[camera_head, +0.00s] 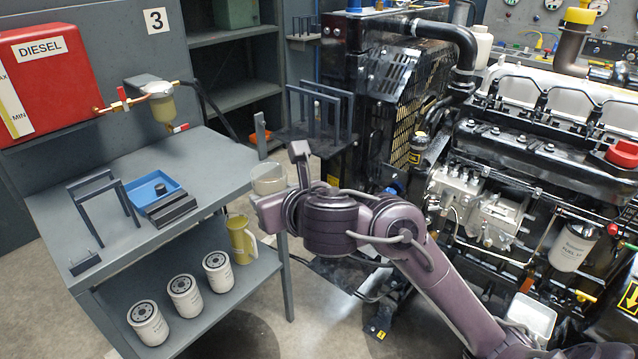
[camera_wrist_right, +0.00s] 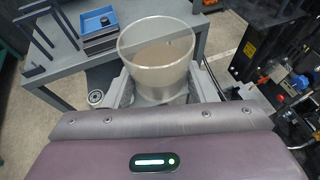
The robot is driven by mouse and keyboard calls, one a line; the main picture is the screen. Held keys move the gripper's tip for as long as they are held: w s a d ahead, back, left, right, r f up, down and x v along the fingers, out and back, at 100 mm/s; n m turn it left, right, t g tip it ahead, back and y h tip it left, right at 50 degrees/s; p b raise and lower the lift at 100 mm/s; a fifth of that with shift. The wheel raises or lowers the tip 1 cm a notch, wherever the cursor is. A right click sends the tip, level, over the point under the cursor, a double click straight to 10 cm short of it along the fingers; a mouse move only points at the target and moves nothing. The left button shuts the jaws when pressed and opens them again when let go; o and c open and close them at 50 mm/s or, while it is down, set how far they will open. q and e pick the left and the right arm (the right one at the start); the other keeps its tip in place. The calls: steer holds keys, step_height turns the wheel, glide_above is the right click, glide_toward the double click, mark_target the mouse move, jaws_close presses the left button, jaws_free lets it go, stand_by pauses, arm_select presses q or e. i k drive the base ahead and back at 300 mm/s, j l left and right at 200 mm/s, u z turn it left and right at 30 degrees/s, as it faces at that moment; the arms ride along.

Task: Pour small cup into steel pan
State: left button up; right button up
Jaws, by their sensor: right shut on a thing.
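The small cup, a clear, wide-mouthed cup (camera_head: 268,180), is held at the right edge of the grey workbench in the head view. It shows large in the right wrist view (camera_wrist_right: 157,60), roughly upright, with a brownish-grey area inside; I cannot tell if that is contents or background. My right gripper (camera_head: 268,197) is shut on the cup, with its fingers on either side in the wrist view (camera_wrist_right: 162,92). I cannot pick out a steel pan with certainty in either view. My left gripper is out of view.
The grey workbench (camera_head: 120,245) carries a blue tray (camera_head: 152,188) and dark metal stands (camera_head: 103,195). Several white filters (camera_head: 184,295) and a yellow jug (camera_head: 240,240) stand on its lower shelf. The engine (camera_head: 510,190) fills the right. A white bin (camera_head: 531,318) sits low there.

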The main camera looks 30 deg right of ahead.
mark_target(540, 320)
steer(key=k+z, duration=0.2)
steer(key=z, duration=1)
steer(key=l+z, duration=0.1)
steer(key=z, duration=0.25)
steer(key=i+z, duration=0.1)
steer(key=z, duration=0.3)
steer(key=i+l+z, duration=0.1)
steer(key=z, duration=0.25)
steer(key=j, duration=0.45)
steer(key=i+z, duration=0.05)
